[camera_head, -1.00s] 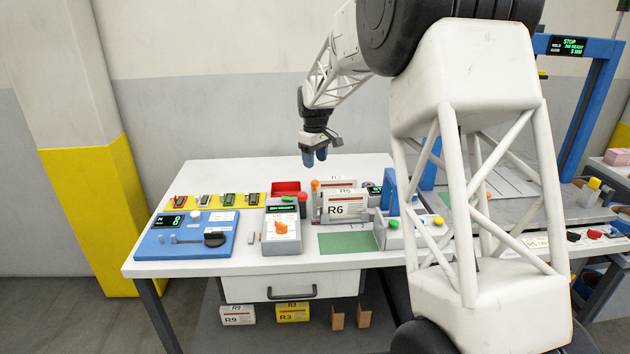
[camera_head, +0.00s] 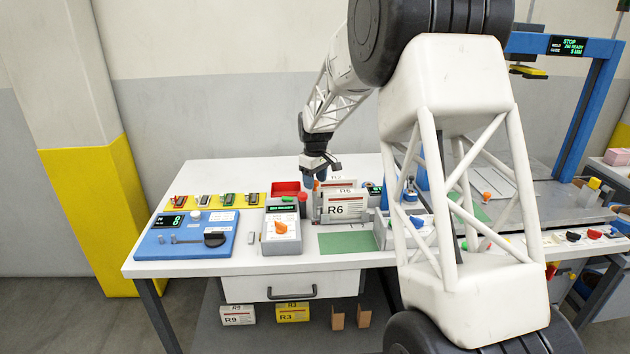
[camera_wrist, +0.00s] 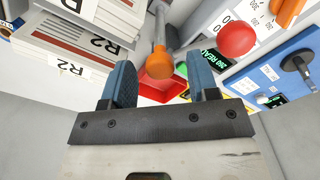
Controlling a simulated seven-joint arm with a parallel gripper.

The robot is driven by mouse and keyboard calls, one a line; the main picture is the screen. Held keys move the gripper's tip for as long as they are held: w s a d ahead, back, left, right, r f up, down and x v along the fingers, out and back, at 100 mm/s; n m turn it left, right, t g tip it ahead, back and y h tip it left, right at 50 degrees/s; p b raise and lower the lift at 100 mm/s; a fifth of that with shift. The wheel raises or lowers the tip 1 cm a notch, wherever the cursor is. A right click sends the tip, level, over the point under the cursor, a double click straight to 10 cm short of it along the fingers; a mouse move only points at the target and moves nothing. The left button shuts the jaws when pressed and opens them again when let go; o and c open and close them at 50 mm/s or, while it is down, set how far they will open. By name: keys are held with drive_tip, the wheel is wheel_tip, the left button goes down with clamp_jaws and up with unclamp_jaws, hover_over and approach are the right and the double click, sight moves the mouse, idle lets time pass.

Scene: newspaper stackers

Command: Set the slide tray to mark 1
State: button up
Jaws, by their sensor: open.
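My gripper (camera_head: 312,178) is open, with its blue fingers pointing down behind the left end of the upright R6 stack (camera_head: 345,204). In the wrist view, an orange-tipped grey post (camera_wrist: 159,64) shows in the gap between my fingers (camera_wrist: 158,75), with no clear grip on it. The orange tip also shows in the head view (camera_head: 317,186), close to the fingertips. The stack seems to stand on the slide tray, but the tray itself is mostly hidden. I cannot read mark 1 or the tray's setting.
A red-knobbed post (camera_wrist: 236,39) stands close to the right finger in the wrist view. The grey box with an orange dial (camera_head: 281,228) and a red bin (camera_head: 286,188) are nearby. A blue panel (camera_head: 186,235) lies left. A green mat (camera_head: 348,242) lies clear in front.

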drive_tip(key=shift+f, duration=0.1)
clamp_jaws()
idle(0.3)
drive_tip(key=shift+d, duration=0.1)
drive_tip(key=shift+d, duration=5.9)
unclamp_jaws()
